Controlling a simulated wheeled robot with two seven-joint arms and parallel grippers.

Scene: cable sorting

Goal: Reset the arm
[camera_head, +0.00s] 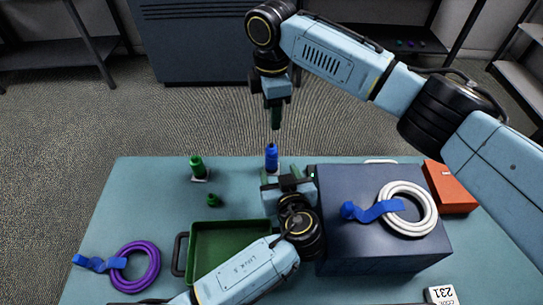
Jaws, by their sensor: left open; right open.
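My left gripper (287,180) is open over the table, beside the dark blue box and just in front of an upright blue connector (271,157). I see nothing held in it, though my wrist hides part of the area below. My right gripper (275,118) is open and points down, raised near the table's far edge. It appears above and behind the blue connector in the picture, apart from it. My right arm comes in from the right, passing high across the picture.
The table (135,205) holds a green tray (225,229), partly covered by my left arm, and a dark blue box (345,235) bearing a white cable coil (431,207). A purple coil (153,268), green connector (197,167), small green piece (213,200) and orange box (452,190) lie around.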

